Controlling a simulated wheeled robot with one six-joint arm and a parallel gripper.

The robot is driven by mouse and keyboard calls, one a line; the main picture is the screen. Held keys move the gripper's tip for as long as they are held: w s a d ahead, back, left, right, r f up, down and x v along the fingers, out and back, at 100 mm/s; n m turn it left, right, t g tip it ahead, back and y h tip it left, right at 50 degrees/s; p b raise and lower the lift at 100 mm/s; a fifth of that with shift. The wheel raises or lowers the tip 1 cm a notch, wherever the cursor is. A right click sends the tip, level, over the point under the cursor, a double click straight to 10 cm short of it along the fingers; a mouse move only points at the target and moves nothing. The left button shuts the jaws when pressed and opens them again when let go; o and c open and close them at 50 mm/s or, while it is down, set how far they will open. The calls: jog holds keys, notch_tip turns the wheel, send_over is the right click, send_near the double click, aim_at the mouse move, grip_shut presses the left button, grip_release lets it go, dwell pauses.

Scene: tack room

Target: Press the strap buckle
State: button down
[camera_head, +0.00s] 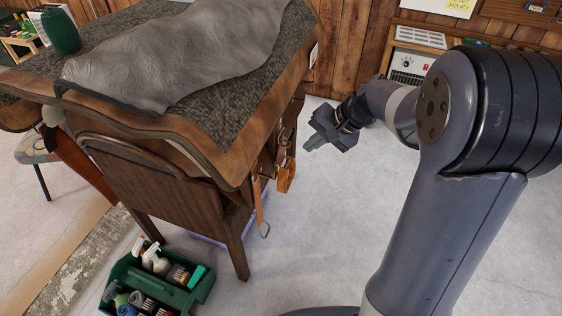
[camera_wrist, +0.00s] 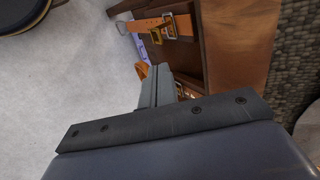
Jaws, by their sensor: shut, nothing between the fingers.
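Tan leather straps hang at the side of a wooden stand draped with a brown-edged dark pad. One strap (camera_head: 260,205) ends low in a metal ring; a looped strap (camera_head: 284,180) hangs beside it.
The wooden stand (camera_head: 150,185) fills the left, with a grey cloth (camera_head: 180,55) on top. A green caddy (camera_head: 196,292) with bottles stands on the floor near the stand's leg. A white heater-like box (camera_head: 408,66) stands by the back wall. Pale floor is clear between.

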aim_at(277, 170)
jog(key=p+x, duration=0.1)
jog(key=x, duration=1.3)
jog(key=shift+f+b, duration=0.2)
jog(key=shift+b, duration=0.3)
jog(key=shift+d+y+b, duration=0.1)
jog(key=shift+y+b, duration=0.2)
jog(key=shift+b, duration=0.4)
